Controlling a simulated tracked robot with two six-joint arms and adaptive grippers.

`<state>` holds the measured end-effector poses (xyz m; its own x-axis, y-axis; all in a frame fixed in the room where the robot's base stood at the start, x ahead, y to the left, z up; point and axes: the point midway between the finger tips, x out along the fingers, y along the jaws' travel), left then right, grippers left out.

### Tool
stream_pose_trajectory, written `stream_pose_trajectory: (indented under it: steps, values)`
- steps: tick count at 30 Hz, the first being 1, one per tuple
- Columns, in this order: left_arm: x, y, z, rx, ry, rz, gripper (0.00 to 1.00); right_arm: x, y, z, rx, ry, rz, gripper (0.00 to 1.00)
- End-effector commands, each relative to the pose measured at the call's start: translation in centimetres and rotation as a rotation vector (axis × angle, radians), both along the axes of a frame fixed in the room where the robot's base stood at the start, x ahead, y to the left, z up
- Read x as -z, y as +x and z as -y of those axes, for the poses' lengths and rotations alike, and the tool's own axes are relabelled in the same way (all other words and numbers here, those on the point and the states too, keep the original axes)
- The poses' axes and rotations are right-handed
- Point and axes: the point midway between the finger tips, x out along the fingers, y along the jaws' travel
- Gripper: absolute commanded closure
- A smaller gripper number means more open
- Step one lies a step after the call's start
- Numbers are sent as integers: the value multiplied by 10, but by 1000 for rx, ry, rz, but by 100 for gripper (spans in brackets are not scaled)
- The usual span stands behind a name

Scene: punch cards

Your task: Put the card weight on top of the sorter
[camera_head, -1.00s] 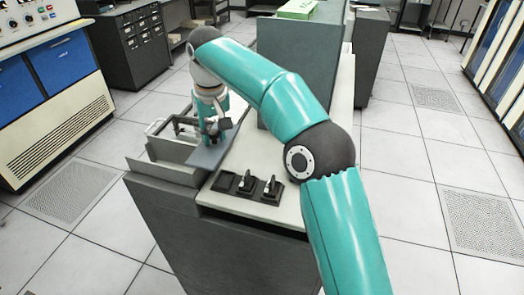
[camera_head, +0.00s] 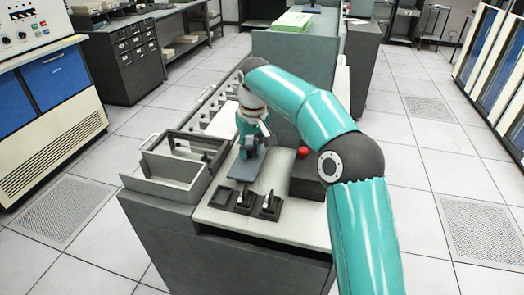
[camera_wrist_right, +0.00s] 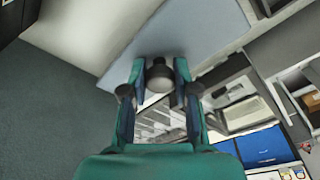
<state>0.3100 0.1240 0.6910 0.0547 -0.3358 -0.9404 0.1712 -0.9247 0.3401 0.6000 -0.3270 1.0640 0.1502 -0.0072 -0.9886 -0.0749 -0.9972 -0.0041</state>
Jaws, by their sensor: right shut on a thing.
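The card weight is a flat grey-blue plate (camera_head: 268,178) with a dark knob. My right gripper (camera_head: 249,152) is shut on the knob, with the plate level below the fingers. In the right wrist view the knob (camera_wrist_right: 158,76) sits between the two fingers, and the plate (camera_wrist_right: 200,32) spreads beyond them. The sorter (camera_head: 221,213) is a long grey machine with a cream top. The weight is over that top, behind the black switches; I cannot tell whether it touches. My left gripper is not in view.
A metal card hopper (camera_head: 168,172) with raised walls stands at the sorter's front left. Black switches (camera_head: 244,200) sit at the front edge. A dark box with a red knob (camera_head: 303,152) stands right of the weight. A tall grey cabinet rises behind, carrying a green stack (camera_head: 292,21).

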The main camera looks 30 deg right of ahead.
Motion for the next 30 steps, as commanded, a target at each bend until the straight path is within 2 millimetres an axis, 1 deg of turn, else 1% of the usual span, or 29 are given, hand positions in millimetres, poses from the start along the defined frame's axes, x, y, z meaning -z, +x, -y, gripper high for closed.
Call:
stream_pose_trajectory:
  steps: [1, 3, 6, 9, 14, 15, 17, 18, 19, 27, 30]
  values:
    - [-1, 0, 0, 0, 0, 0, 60, 3, -2, 9, 6, 0, 0, 100]
    - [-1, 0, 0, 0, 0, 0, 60, 9, -3, 19, 5, 0, 0, 100]
    - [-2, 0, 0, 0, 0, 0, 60, 18, -4, 26, 4, 1, 0, 100]
    - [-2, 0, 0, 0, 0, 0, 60, 21, -4, 29, 2, 0, 2, 100]
    - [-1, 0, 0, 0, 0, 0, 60, 21, -4, 29, 2, -2, 4, 100]
    - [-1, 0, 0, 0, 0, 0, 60, 22, -4, 29, 1, -2, 2, 64]
    - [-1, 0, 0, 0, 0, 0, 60, 22, -4, 29, 1, -2, 2, 54]
    - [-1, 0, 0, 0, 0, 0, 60, 22, -4, 29, 1, -2, 1, 48]
    - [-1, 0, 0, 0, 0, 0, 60, 22, -4, 29, 1, -2, 1, 46]
    - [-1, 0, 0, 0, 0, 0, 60, 22, -4, 28, 1, 0, 0, 46]
    - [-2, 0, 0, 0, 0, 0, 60, 18, -4, 28, 1, 0, 1, 46]
